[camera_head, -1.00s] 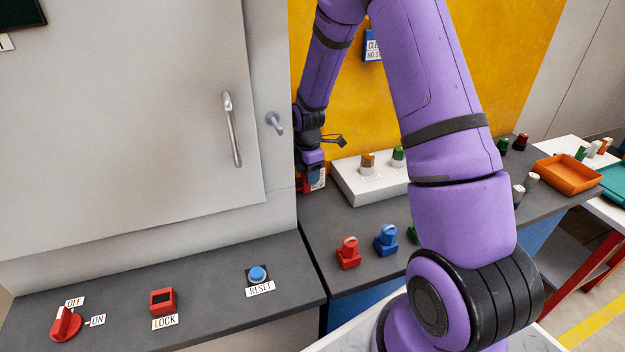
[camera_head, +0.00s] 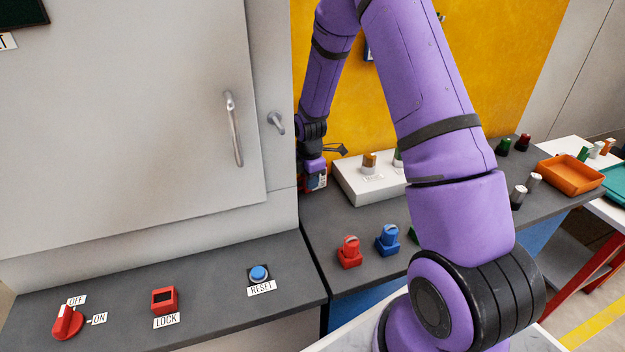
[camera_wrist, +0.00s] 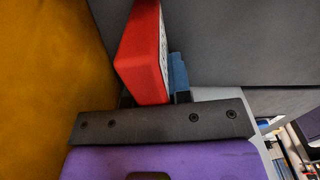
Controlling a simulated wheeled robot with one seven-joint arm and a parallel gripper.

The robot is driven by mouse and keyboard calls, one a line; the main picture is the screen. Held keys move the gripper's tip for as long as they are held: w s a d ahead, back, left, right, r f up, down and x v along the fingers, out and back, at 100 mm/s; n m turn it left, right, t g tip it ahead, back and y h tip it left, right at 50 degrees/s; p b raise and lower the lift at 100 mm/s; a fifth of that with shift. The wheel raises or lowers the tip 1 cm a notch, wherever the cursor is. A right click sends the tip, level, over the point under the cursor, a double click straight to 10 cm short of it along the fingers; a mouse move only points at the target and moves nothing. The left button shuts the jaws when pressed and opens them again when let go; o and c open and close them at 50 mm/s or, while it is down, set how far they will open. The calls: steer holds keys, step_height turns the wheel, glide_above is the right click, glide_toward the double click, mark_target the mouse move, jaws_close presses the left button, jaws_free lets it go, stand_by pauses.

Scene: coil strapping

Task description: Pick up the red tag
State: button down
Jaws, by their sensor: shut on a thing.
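The red tag (camera_wrist: 142,55) is a thick red plate with a white printed face, standing upright between my gripper's fingers in the wrist view. My gripper (camera_wrist: 155,99) is shut on it. A blue piece (camera_wrist: 179,75) shows just right of the tag, partly hidden by it; I cannot tell whether they touch. In the head view my gripper (camera_head: 313,172) is low by the yellow wall, left of the white box, and largely covers the red tag (camera_head: 322,182).
A white box (camera_head: 365,190) with knobs stands right of my gripper. The grey cabinet (camera_head: 150,110) is close on the left. Red (camera_head: 349,252) and blue (camera_head: 387,240) padlock-like blocks sit on the dark counter. An orange tray (camera_head: 570,175) is farther right.

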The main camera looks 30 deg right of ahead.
steer(key=shift+r, duration=0.1)
steer(key=shift+r, duration=0.5)
steer(key=shift+s+r, duration=0.3)
steer(key=shift+r, duration=0.35)
steer(key=shift+s+r, duration=0.3)
steer(key=shift+r, duration=0.3)
steer(key=s, duration=0.5)
steer(key=s+a+r, duration=0.1)
steer(key=s, duration=0.3)
steer(key=s+a, duration=0.1)
steer(key=s, duration=0.4)
steer(key=shift+s+r, duration=0.15)
steer(key=shift+s, duration=0.2)
steer(key=shift+r, duration=0.1)
